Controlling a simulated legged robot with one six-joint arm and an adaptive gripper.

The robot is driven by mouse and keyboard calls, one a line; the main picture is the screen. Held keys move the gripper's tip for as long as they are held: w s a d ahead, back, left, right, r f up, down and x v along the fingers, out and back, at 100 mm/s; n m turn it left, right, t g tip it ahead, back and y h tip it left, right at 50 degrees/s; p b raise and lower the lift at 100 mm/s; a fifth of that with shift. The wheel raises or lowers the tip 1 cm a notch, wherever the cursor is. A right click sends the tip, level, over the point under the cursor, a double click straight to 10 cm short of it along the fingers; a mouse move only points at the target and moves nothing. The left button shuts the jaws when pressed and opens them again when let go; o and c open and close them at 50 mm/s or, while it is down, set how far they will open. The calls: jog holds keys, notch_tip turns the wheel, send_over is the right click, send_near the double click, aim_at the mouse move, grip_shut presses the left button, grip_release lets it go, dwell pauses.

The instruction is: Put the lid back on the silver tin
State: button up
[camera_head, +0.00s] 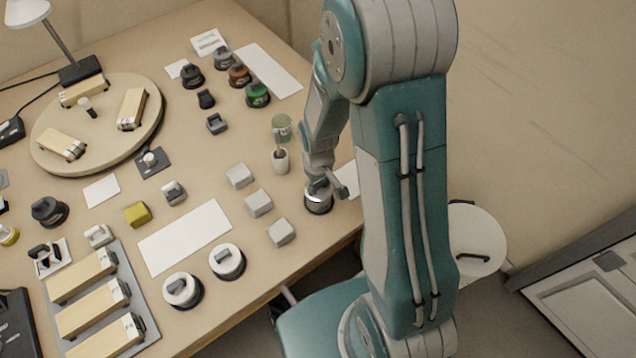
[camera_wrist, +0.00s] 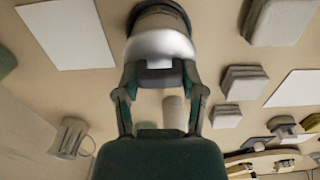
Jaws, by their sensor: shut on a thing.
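The silver tin (camera_head: 319,201) stands near the right edge of the bench, with a dark band around its lower part. My gripper (camera_head: 322,186) is directly over it, reaching down to its top. The fingers are shut on the lid. A dark round rim (camera_wrist: 160,10) shows beyond the silver part. The lid and tin look in line, but I cannot tell whether the lid is fully seated.
A white cup (camera_head: 281,161) and a green mug (camera_head: 282,127) stand close behind and left. Several grey blocks (camera_head: 259,203) lie to the left. A white sheet (camera_head: 184,237) lies flat mid-bench.

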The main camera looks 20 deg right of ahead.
jog(key=o, duration=0.9)
jog(key=shift+o, duration=0.2)
jog(key=shift+o, duration=0.5)
jog(key=shift+r, duration=0.1)
jog(key=shift+r, duration=3.4)
